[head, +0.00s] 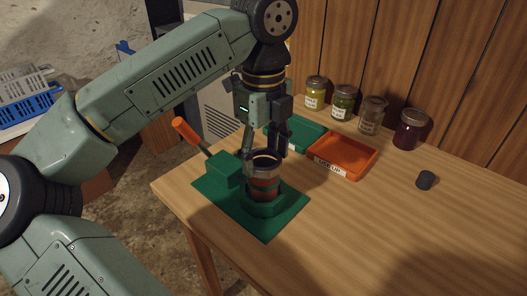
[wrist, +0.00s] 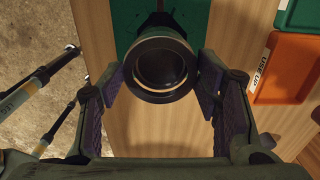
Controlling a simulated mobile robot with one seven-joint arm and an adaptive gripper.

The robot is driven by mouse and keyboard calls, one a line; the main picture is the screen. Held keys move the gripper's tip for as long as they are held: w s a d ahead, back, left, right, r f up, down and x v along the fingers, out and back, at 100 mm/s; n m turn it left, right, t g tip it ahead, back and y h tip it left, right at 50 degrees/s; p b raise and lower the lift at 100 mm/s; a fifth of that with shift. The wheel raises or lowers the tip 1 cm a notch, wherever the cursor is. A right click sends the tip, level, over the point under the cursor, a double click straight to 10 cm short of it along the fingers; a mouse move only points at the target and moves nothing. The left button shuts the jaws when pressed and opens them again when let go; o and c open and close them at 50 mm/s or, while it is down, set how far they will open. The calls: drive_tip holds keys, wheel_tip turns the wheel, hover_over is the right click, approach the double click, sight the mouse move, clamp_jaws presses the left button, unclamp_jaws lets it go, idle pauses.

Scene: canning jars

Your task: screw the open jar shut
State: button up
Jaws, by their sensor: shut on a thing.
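A glass jar (head: 264,186) with red contents stands upright in a green holder (head: 262,206) on the table. A dark round lid (wrist: 160,68) is at the jar's mouth, and its rim also shows in the head view (head: 264,158). My gripper (head: 265,150) points straight down over the jar. In the wrist view its two finger pads (wrist: 162,84) are on either side of the lid and shut on it. The lid looks roughly level and centred on the jar. I cannot tell how far down it sits, and the lower jar is hidden in the wrist view.
A lever with an orange handle (head: 184,130) rises left of the jar from the green base plate (head: 276,226). An orange tray (head: 345,170) labelled USE UP and a green tray (head: 308,134) lie behind. Several closed jars (head: 343,103) line the wall. A dark knob-like piece (head: 425,180) lies right.

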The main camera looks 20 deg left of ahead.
drive_tip(key=shift+f+b, duration=0.8)
idle(0.9)
drive_tip(key=shift+o, duration=1.2)
drive_tip(key=c, duration=0.8)
drive_tip(key=shift+o, duration=0.2)
drive_tip(key=m, duration=0.4)
drive_tip(key=shift+m, duration=0.3)
drive_tip(key=m, duration=0.4)
drive_tip(key=shift+r+m, duration=0.1)
drive_tip(key=shift+m, duration=0.2)
